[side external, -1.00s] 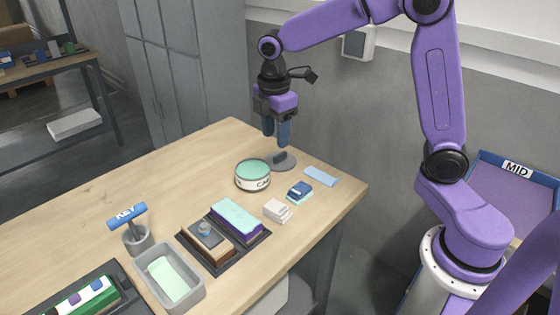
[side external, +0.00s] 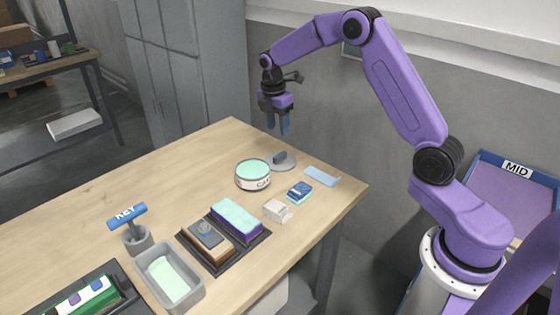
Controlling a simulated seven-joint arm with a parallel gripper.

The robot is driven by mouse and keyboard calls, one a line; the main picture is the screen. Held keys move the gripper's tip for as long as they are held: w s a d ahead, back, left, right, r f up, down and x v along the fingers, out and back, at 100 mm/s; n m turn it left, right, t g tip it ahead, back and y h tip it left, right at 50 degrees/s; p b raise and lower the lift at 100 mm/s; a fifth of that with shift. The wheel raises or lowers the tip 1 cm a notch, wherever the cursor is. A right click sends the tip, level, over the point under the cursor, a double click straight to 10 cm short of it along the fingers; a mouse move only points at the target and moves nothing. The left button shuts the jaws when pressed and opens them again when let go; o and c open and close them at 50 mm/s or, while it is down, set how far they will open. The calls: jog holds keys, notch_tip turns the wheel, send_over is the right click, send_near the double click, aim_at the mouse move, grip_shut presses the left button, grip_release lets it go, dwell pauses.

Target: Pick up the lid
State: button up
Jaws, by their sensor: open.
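The lid (side external: 282,161) looks like a flat grey disc with a dark raised grip on top. It lies on the wooden table near the far corner, just behind a round white tin with a teal top (side external: 253,175). My gripper (side external: 278,130) hangs with its blue-grey fingers pointing down, beyond the lid in the picture. The fingers are open with nothing between them and stand apart from the lid. The exact height and depth of the fingertips over the table are hard to judge.
A dark tray (side external: 262,236), a grey bin (side external: 188,300) and a KEY-labelled holder (side external: 138,240) stand nearer. The table's left middle is clear.

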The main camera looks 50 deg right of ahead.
send_over(280, 154)
jog(key=a, duration=0.1)
jog(key=f, duration=0.6)
jog(key=shift+s, duration=0.3)
jog(key=shift+w+d+f, duration=0.15)
jog(key=shift+d+f, duration=0.05)
jog(key=shift+f, duration=1.15)
jog(key=shift+w+d+f, duration=0.15)
jog(key=shift+f, duration=1.2)
grip_shut()
